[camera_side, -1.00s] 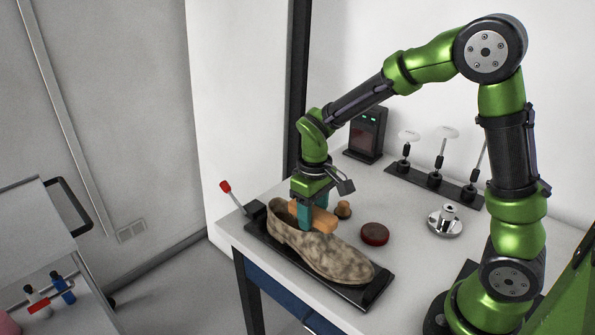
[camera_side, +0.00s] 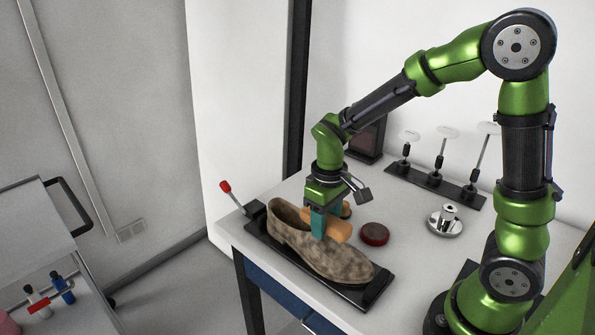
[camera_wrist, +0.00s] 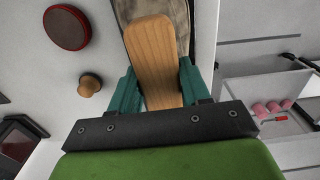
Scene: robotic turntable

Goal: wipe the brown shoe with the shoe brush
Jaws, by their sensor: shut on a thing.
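The brown shoe (camera_side: 337,262) is mottled tan-brown and lies on a black tray (camera_side: 375,293) on the table, its opening toward the left and its toe toward the lower right. My gripper (camera_side: 318,226) is shut on the shoe brush (camera_side: 340,230), an orange-tan wooden block. The brush is over the middle of the shoe, at its upper side; its bristles are hidden, so I cannot tell if they touch. In the wrist view the brush (camera_wrist: 155,55) sits between my teal fingers (camera_wrist: 158,85), with part of the shoe (camera_wrist: 182,20) behind it.
A dark red round tin (camera_side: 374,234) and a small wooden knob (camera_side: 346,210) stand behind the shoe. A silver fixture (camera_side: 445,220) and a rack of stands (camera_side: 433,184) are further right. A red-tipped lever (camera_side: 233,195) rises at the tray's left end.

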